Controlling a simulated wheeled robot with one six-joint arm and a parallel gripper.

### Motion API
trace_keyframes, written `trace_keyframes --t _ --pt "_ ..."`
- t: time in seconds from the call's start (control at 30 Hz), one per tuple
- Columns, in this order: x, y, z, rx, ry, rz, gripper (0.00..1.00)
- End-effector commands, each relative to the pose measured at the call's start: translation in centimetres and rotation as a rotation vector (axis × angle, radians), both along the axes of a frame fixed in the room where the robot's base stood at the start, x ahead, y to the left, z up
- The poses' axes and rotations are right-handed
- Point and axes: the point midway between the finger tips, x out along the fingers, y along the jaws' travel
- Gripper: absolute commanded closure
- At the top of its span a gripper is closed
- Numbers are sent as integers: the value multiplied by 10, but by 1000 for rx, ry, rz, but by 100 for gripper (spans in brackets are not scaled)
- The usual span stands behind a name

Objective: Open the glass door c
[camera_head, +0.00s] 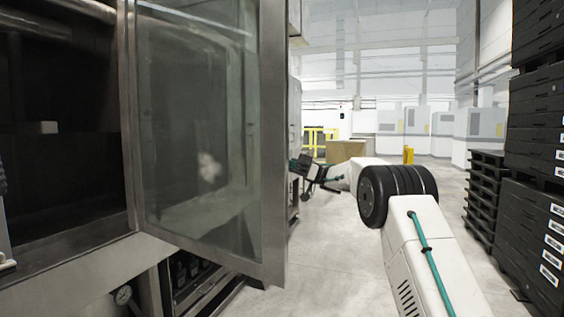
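A framed glass door (200,130) fills the left middle of the head view. It stands swung out from the steel washer body (60,275), with the dark chamber (60,130) exposed to its left. My gripper (318,186) is small and dark, at the end of my white arm, just right of the door's free edge (274,140). Part of it may be hidden behind that edge. Whether it touches the door, and whether its fingers are open or shut, I cannot tell. No door handle shows clearly.
Stacked black crates (538,150) and dark pallets (484,190) line the right side. A yellow railing (318,139), a tan box (346,151) and white cabinets (486,130) stand farther back. The grey floor (325,270) between door and crates is clear apart from my arm.

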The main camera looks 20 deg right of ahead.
Motion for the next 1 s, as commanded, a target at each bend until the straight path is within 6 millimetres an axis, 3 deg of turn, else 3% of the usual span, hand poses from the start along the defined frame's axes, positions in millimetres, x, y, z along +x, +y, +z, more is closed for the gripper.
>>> trace_keyframes --t 0.17,0.2,1.0 --pt "1 5 2 0 -1 -1 100" --pt "1 4 2 -1 -1 -1 77" --pt "0 -7 -2 0 0 -4 77"
